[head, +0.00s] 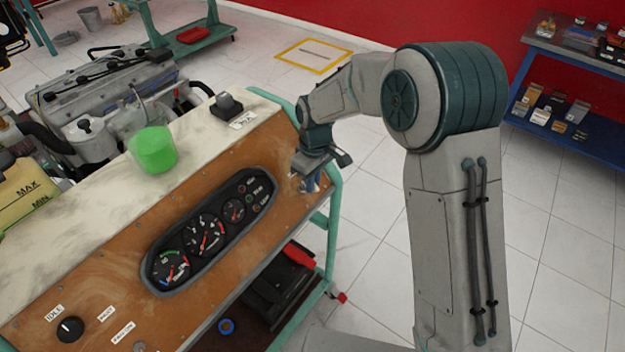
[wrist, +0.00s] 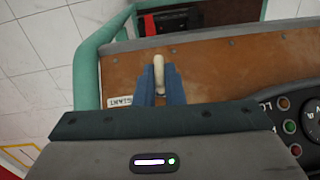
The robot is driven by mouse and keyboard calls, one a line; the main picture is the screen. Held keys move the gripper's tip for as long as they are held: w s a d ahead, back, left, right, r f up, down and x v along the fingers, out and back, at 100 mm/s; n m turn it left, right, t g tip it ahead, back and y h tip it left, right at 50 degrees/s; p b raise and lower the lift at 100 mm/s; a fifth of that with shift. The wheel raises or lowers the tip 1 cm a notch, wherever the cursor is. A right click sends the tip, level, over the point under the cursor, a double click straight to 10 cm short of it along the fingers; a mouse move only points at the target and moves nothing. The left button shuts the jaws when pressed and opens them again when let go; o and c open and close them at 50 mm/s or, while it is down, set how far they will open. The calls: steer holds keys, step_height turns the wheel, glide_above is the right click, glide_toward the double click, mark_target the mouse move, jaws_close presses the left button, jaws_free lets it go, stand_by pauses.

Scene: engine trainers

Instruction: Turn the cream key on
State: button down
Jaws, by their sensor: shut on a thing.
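The cream key (wrist: 158,68) shows in the wrist view, standing out from the brown wooden panel near its end, beside a small white label (wrist: 120,101). My gripper (wrist: 160,78) has its blue fingers closed on either side of the key. In the head view my gripper (head: 311,182) is at the right end of the panel, and the key is hidden behind it. The panel (head: 110,275) carries a gauge cluster (head: 208,228) to the left of my gripper.
A green cup (head: 153,150) and a dark switch box (head: 227,105) stand on the bench top. A black knob (head: 70,329) is on the panel's left. A teal frame (head: 334,205) runs close beside my gripper. The tiled floor to the right is open.

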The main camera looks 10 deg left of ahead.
steer(key=shift+w+d+m+g+y+p, duration=0.1)
steer(key=shift+m+g+y+p, duration=0.15)
steer(key=shift+m+g, duration=0.25)
steer(key=shift+w+m+g+y+p, duration=0.1)
steer(key=shift+m+g+y, duration=0.3)
steer(key=shift+m, duration=0.1)
steer(key=shift+w+d+m+g+y, duration=0.1)
steer(key=shift+m+g+y, duration=0.75)
steer(key=shift+m+g, duration=0.35)
steer(key=c, duration=1.5)
jaws_free()
steer(key=b+v, duration=0.1)
steer(key=v, duration=1.2)
steer(key=shift+w+d+r+b, duration=0.15)
steer(key=shift+d+r+b, duration=0.1)
steer(key=shift+d+b, duration=0.1)
